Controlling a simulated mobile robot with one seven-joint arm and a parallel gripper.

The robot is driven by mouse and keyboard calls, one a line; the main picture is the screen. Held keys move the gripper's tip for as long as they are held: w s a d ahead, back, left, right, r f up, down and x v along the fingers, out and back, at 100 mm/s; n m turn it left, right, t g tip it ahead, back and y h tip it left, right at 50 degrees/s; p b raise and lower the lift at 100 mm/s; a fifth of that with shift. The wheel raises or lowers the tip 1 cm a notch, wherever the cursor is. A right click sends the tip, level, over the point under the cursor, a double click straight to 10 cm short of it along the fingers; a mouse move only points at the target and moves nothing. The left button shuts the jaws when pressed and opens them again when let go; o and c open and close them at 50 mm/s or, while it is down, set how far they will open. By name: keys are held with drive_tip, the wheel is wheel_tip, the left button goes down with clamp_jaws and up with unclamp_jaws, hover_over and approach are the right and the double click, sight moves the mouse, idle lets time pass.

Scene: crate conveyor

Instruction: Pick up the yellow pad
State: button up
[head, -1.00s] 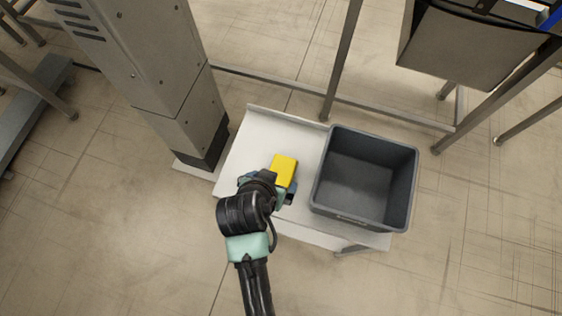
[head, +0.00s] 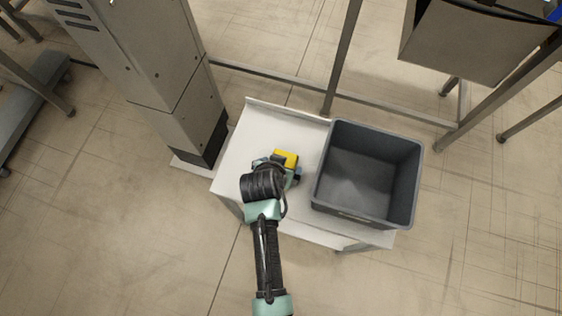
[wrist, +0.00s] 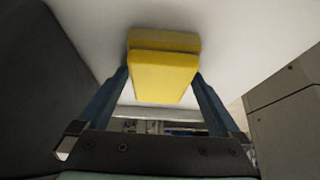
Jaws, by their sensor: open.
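The yellow pad (head: 287,157) lies on the white table (head: 246,135), left of the grey crate. My gripper (head: 279,169) is over its near part and hides some of it in the head view. In the wrist view the yellow pad (wrist: 164,72) is a thick block at the upper middle. My open gripper (wrist: 163,85) has one blue finger on each side of the pad. Whether the fingers touch it I cannot tell.
The grey crate (head: 319,190) stands empty on the right part of the table, close to my gripper. A grey metal column (head: 190,115) rises beside the table's left edge. Metal frame legs (head: 343,60) stand behind the table.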

drive_tip(key=shift+c, duration=0.3)
drive_tip(key=c, duration=1.1)
wheel_tip(320, 180, up, 10)
drive_tip(key=shift+r+p, duration=0.1)
drive_tip(key=shift+p, duration=1.05)
